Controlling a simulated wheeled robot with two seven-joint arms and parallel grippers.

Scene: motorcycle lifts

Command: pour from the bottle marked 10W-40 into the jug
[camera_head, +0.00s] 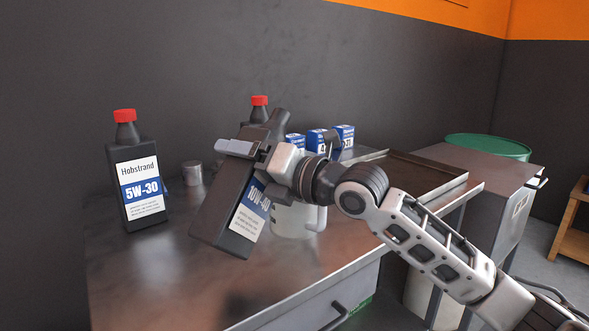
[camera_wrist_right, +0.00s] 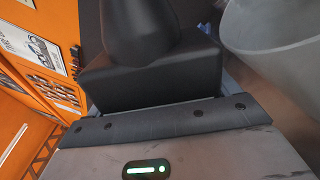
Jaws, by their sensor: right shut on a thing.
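The black bottle marked 10W-40 (camera_head: 225,215) is in my right gripper (camera_head: 250,155), which is shut on it near its shoulder. The bottle is tilted, its uncapped neck leaning up and to the right and its base down to the left. The white jug (camera_head: 292,222) stands on the metal bench just behind and right of it, partly hidden by the bottle and my wrist. In the right wrist view the bottle (camera_wrist_right: 150,75) lies against the gripper and the jug (camera_wrist_right: 275,45) is close beside it at right. No stream shows. My left gripper is out of view.
A small metal can (camera_head: 192,172), another red-capped bottle (camera_head: 260,107) and blue boxes (camera_head: 344,136) stand behind. A tray (camera_head: 425,175) is at right. The bench's left front is clear.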

